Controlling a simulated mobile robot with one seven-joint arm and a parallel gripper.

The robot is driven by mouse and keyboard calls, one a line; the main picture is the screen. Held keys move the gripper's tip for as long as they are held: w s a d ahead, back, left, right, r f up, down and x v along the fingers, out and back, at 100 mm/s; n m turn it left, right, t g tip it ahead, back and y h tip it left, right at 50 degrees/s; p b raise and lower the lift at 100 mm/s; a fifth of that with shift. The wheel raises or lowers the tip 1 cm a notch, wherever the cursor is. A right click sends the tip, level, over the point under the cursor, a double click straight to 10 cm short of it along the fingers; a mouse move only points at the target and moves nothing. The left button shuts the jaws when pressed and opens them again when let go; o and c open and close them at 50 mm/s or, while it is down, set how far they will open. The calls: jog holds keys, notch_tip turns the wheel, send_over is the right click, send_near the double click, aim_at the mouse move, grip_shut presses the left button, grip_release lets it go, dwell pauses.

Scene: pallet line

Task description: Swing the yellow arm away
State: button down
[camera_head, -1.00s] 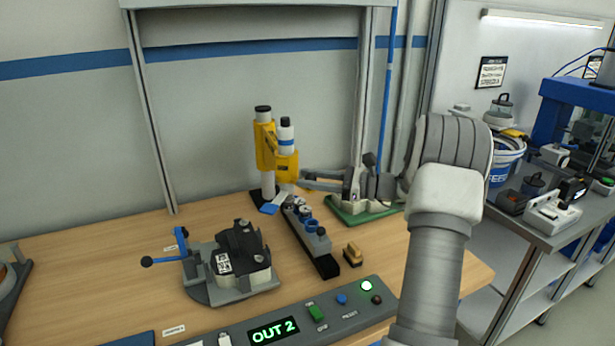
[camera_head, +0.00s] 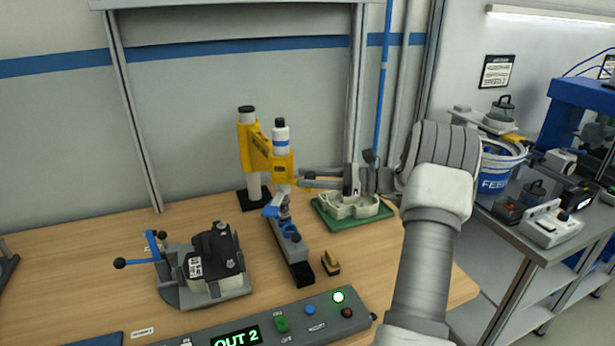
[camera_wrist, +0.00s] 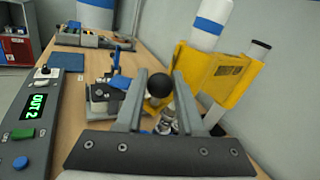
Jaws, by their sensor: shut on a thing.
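The yellow arm (camera_head: 261,150) is mounted on a grey post with a black cap and carries a white cylinder (camera_head: 281,140) with a blue band at its free end. It also shows close up in the wrist view (camera_wrist: 212,75). My gripper (camera_head: 300,183) reaches in from the right, beside the free end. In the wrist view my gripper (camera_wrist: 158,92) has its fingers on either side of a black ball knob (camera_wrist: 160,82) in front of a yellow part. The gripper is shut on this knob. The exact finger contact is partly hidden.
A dark bar with small parts (camera_head: 292,255) lies below the arm's free end. A green tray (camera_head: 345,220) is at right. A grey fixture with a blue lever (camera_head: 205,275) is at left, and a control panel (camera_head: 290,318) is in front. The wooden table between has free room.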

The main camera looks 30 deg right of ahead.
jog(key=shift+d, duration=0.35)
dwell(0.3)
jog(key=c, duration=0.6)
grip_release()
jog(key=shift+d, duration=0.15)
jog(key=shift+c, duration=0.2)
jog(key=shift+o, duration=0.5)
jog(key=v, duration=1.7)
jog(key=shift+d+r, duration=0.1)
